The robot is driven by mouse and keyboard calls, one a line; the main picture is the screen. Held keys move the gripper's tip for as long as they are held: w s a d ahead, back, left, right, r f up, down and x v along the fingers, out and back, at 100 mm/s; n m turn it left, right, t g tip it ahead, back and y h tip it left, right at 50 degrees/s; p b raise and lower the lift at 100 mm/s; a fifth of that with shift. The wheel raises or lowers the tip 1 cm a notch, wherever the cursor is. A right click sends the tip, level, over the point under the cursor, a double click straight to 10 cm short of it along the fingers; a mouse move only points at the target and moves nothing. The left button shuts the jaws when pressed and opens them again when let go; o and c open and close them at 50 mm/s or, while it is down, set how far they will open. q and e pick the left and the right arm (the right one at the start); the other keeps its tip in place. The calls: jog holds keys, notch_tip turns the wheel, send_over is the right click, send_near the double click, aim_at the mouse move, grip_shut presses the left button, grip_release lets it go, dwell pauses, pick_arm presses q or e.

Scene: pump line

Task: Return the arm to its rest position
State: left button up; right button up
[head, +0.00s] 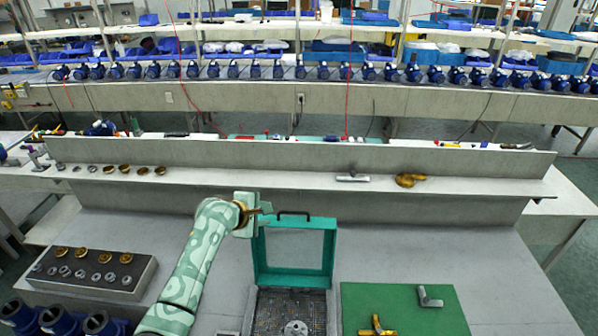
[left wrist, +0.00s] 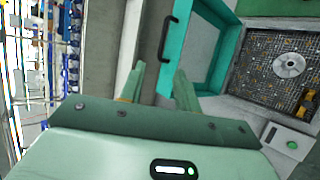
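My left arm reaches up from the bottom in the head view, and its green left gripper (head: 265,214) is beside the upper left corner of a teal frame-like lid (head: 262,258). The lid stands raised, with a black handle (head: 294,213) on top, close to the fingers. The handle also shows in the left wrist view (left wrist: 167,38). Below the lid is a grid plate (head: 262,312) with a grey disc (head: 295,328) on it. My right gripper is not in view.
A grey block (head: 125,285) with brass and grey parts lies left; blue pumps (head: 60,322) stand before it. A green mat (head: 390,300) with brass and grey parts lies right. A ledge (head: 250,182) with small parts runs behind. A green-button panel (left wrist: 290,143) is beside the grid.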

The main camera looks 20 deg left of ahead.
pick_arm(q)
jog(key=s+d+f+m+g+y, duration=0.1)
jog(key=s+f+m+g+y, duration=0.2)
jog(key=s+m, duration=1)
jog(key=s+r+m+y, duration=0.2)
jog(key=s+m, duration=0.5)
jog(key=s, duration=0.2)
jog(key=s+r+m+y, duration=0.2)
jog(key=s+m, duration=0.5)
jog(key=s, duration=0.3)
jog(key=s+d+f+n+g+h+b, duration=0.15)
jog(key=f+b, duration=0.65)
jog(key=f, duration=1.3)
jog(key=s+d+f+g+h+b, duration=0.25)
jog(key=f+b, duration=0.55)
jog(key=f, duration=1.3)
jog(key=s+f+n+g+b, duration=0.1)
jog(key=s+f+b, duration=0.6)
jog(key=f, duration=0.8)
jog(key=s+f+n+g+b, duration=0.1)
jog(key=s+f+b, duration=0.6)
jog(key=s+f, duration=0.5)
notch_tip(320, 180, down, 3)
jog(key=shift+s+f+n+h+b, duration=0.1)
jog(key=shift+s+n+h+b, duration=0.2)
jog(key=shift+s+n+b, duration=0.1)
